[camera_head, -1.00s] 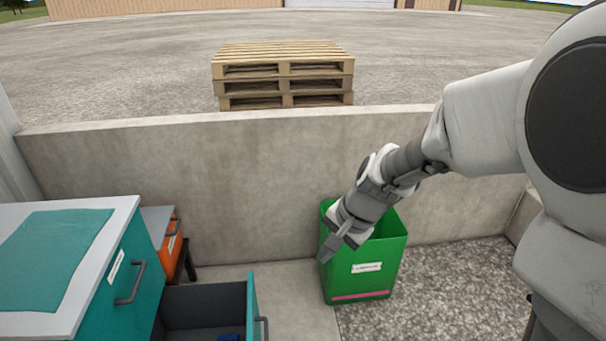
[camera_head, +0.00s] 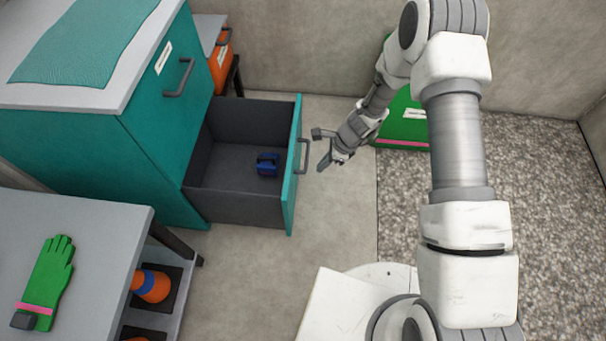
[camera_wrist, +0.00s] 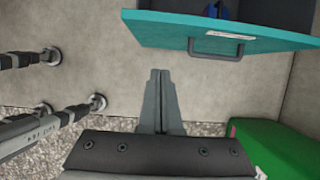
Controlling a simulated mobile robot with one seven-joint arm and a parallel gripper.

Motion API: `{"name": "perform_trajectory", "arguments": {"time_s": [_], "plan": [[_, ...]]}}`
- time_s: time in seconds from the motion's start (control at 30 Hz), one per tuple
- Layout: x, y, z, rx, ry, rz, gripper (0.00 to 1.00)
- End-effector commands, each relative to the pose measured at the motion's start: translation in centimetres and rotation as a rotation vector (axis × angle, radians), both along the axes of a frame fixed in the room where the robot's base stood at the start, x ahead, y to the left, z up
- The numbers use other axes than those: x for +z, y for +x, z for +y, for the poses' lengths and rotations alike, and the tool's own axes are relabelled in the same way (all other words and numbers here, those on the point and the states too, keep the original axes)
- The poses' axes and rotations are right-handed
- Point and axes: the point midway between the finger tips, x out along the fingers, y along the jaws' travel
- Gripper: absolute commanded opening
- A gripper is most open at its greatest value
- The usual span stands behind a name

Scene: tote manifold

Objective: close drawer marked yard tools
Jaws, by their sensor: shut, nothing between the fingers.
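The lower drawer of the teal cabinet stands pulled out, with its teal front (camera_head: 293,180) facing right and a grey bar handle (camera_head: 304,156) on it. A dark blue object (camera_head: 268,165) lies inside. My gripper (camera_head: 322,164) is just right of the handle, apart from it, its fingers pointing down. In the wrist view my gripper (camera_wrist: 160,74) shows its fingers together and empty. The drawer front (camera_wrist: 160,30) and handle (camera_wrist: 217,49) lie ahead, to the upper right. The white label on this drawer front is too small to read.
The cabinet's upper drawer (camera_head: 160,90) is shut. A green bin (camera_head: 402,132) stands behind my arm. A grey table (camera_head: 100,225) with a green glove (camera_head: 48,275) is at lower left. An orange unit (camera_head: 221,60) stands behind the cabinet. Bare floor lies before the drawer.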

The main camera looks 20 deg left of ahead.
Motion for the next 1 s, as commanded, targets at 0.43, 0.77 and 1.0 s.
{"name": "perform_trajectory", "arguments": {"time_s": [0.43, 0.77, 1.0], "plan": [[-8.0, -0.8, 2.9, 0.001, -0.002, 0.002, 0.00], [-9.2, -1.6, 6.6, 0.003, 0.000, -0.001, 0.00], [-9.1, -1.8, 7.4, 0.000, 0.000, -0.001, 0.00]]}}
